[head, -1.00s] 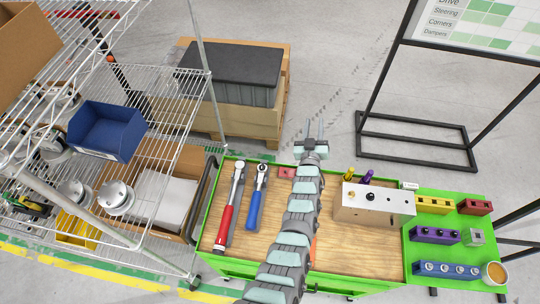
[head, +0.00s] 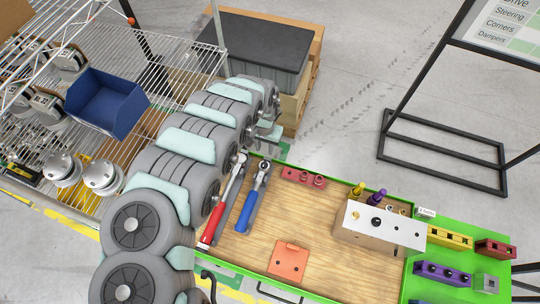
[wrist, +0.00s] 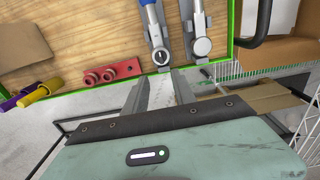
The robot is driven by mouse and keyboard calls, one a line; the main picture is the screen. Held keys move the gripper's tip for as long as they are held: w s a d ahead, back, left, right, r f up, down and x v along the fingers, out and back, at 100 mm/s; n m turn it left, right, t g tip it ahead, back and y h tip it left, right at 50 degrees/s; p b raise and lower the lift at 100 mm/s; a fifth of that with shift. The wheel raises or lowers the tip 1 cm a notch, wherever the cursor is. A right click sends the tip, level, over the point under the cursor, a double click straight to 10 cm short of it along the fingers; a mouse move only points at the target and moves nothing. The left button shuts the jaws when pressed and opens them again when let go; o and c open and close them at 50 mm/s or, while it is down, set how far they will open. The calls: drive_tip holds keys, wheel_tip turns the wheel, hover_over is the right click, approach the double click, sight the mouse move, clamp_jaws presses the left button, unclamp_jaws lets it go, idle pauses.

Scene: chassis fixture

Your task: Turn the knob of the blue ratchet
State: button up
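The blue ratchet (head: 253,198) lies on the wooden tool top, its blue handle toward the front and its round metal head toward the back edge. In the wrist view its head and shaft (wrist: 155,37) show just beyond the fingertips. The red ratchet (head: 222,210) lies to its left; its round head shows right of the blue one in the wrist view (wrist: 201,46). My gripper (head: 272,134) is past the back edge of the top, beyond the ratchet heads. In the wrist view its fingers (wrist: 162,80) are spread with nothing visible between them.
A red socket holder (head: 303,177), an orange block (head: 289,261) and a metal box (head: 378,224) with yellow and purple handles stand on the top. A wire shelf (head: 165,60) with a blue bin (head: 106,103) is at left. Bare wood lies right of the ratchets.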

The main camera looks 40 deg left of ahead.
sight(264, 164)
drive_tip(key=f, duration=0.9)
drive_tip(key=shift+s+f, duration=0.15)
drive_tip(key=shift+s, duration=0.1)
drive_tip(key=shift+f+b, duration=0.35)
drive_tip(key=shift+f, duration=0.4)
drive_tip(key=shift+c, duration=0.5)
clamp_jaws()
